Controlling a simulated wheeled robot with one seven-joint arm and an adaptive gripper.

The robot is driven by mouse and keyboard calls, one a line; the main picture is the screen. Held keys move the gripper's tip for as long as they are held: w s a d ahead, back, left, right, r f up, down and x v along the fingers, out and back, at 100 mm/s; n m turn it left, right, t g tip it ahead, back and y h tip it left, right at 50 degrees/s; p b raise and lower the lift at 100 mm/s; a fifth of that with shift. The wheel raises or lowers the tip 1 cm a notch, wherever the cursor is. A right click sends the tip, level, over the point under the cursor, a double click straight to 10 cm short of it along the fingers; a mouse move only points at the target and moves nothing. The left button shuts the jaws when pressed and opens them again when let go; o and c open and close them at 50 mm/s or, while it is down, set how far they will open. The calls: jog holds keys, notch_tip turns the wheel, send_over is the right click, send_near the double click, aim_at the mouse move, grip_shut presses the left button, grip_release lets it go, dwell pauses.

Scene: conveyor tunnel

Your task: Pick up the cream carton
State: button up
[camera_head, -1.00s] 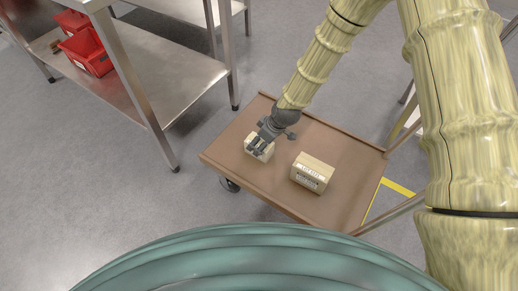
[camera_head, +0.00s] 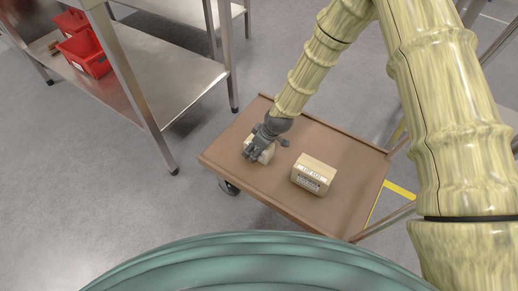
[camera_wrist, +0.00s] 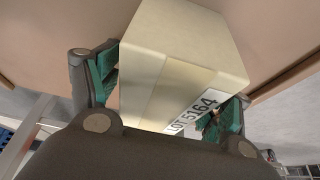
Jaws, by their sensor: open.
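The cream carton (camera_head: 267,155) sits on the brown cart top towards its left end, mostly hidden by my gripper in the head view. In the wrist view the carton (camera_wrist: 185,45) is a pale box with a white "LOT 5164" label on its near face. My gripper (camera_head: 254,155) is down over the carton. In the wrist view my gripper (camera_wrist: 166,97) has its green-padded fingers apart, one on each side of the carton. I cannot tell whether either pad touches it.
A second, tan carton (camera_head: 313,175) with a white label stands on the cart (camera_head: 340,145), right of my gripper. A steel shelf table (camera_head: 170,75) with red bins (camera_head: 86,53) is at left. Grey floor lies open in front.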

jog(key=shift+f, duration=0.25)
dwell(0.4)
jog(key=c, duration=1.2)
